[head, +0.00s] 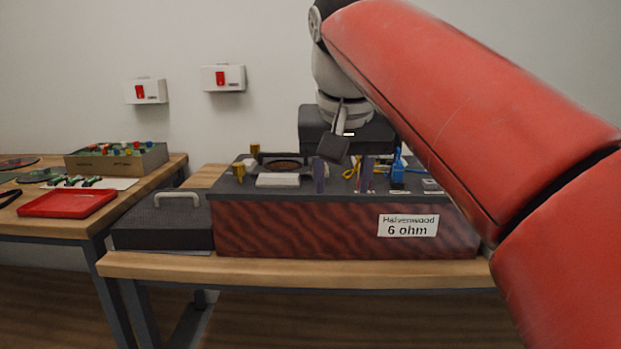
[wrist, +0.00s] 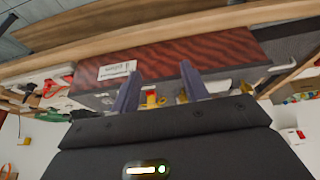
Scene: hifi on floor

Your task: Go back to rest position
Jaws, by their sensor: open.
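My gripper (head: 341,182) hangs over the top of a dark red wood-grain unit (head: 300,228) labelled "Halvenwood 6 ohm". Its two purple-grey fingers are apart, with nothing seen held between them. The wrist view shows the fingers (wrist: 160,84) spread, with the unit (wrist: 160,58) beyond them upside down. A small yellow and red part (wrist: 151,99) shows between the fingers there, and I cannot tell how far off it is. My red arm hides the right end of the unit in the head view.
On the unit's top are yellow posts (head: 239,171), a blue part (head: 398,168) and yellow wire. A dark lidded case (head: 165,228) stands left of it on the wooden bench (head: 300,271). A left table holds a red tray (head: 68,203) and a parts box (head: 117,160). Red-switch boxes (head: 223,78) are on the wall.

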